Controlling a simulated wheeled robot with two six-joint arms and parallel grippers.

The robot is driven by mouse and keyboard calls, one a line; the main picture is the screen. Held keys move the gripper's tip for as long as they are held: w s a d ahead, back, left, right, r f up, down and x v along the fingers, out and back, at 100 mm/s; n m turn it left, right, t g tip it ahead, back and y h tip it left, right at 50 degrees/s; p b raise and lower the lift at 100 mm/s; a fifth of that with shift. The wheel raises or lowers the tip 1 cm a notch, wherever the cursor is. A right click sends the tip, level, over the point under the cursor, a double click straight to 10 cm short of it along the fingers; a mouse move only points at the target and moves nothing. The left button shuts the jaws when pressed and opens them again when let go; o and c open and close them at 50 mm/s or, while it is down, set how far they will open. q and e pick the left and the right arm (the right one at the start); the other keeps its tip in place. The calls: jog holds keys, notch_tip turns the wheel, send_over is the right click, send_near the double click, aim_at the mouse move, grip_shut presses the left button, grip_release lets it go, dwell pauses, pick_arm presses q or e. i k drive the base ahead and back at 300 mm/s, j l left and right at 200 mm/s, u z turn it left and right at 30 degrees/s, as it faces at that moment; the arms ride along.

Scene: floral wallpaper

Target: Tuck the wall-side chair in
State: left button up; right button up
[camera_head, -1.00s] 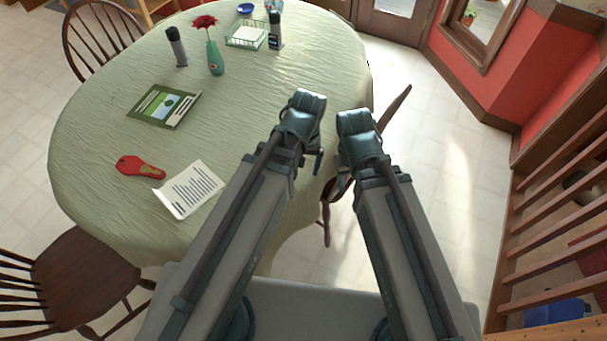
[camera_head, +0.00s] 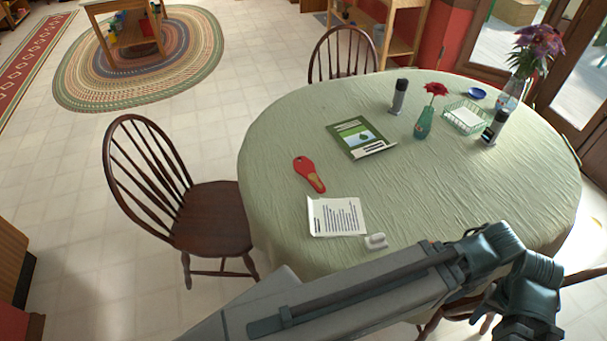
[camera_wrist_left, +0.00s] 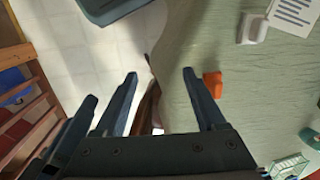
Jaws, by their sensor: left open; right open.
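The oval table (camera_head: 450,210) has a pale green cloth. A dark wooden chair (camera_head: 586,275) at its lower right edge is mostly hidden behind my arms in the head view. Part of a brown chair (camera_wrist_left: 146,108) shows beside the cloth edge in the left wrist view. My left gripper (camera_wrist_left: 160,75) is open above the table edge, with nothing held between its fingers.
Another chair (camera_head: 205,215) stands at the table's left, and one (camera_head: 342,50) at its far side. On the cloth are a paper sheet (camera_head: 337,216), a red item (camera_head: 309,174), a booklet (camera_head: 361,138) and a vase (camera_head: 424,122). The left floor (camera_head: 70,170) is clear.

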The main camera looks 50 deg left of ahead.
aim_at(211, 221)
jog(key=u, duration=2.75)
